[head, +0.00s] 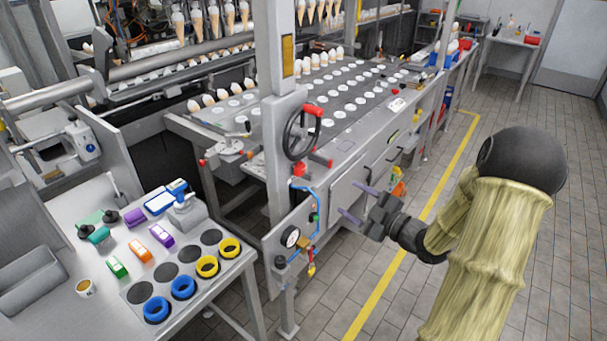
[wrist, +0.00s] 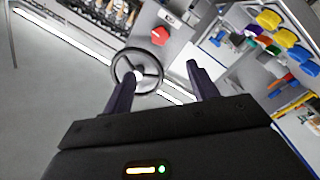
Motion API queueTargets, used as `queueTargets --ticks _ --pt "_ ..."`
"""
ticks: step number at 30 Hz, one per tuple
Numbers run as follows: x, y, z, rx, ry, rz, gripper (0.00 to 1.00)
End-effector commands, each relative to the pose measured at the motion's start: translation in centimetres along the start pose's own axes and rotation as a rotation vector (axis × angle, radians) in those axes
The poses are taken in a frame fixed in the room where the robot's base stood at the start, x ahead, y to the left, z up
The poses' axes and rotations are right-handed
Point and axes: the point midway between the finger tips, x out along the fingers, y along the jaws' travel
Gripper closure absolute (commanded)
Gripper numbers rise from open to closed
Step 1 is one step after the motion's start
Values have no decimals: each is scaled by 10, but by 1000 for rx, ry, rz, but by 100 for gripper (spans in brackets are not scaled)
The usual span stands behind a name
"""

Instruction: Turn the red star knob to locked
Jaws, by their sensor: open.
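A red knob (wrist: 160,35) with an angular outline sits on a grey panel at the top of the wrist view, beyond my fingertips. It looks like the star knob, but its lock marking is too small to read. A red knob also shows in the head view (head: 299,169), low beside the handwheel; it is probably the same one. My gripper (head: 357,203) hangs in front of the machine's side panel, right of that knob. In the wrist view its two purple fingers (wrist: 160,80) are apart with nothing held between them.
A dark handwheel (head: 302,132) with a red handle stands out above the panel; it also shows near my left finger (wrist: 137,72). A gauge (head: 290,236) and blue hose are below the knob. A bench (head: 205,295) holds coloured rings.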

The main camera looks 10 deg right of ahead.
Motion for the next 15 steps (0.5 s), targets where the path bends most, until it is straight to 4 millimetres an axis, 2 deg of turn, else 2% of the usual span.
queueTargets --ticks 8,15 --pt "4 0 0 1 -2 -1 42" --pt "32 0 -2 2 0 -3 42"
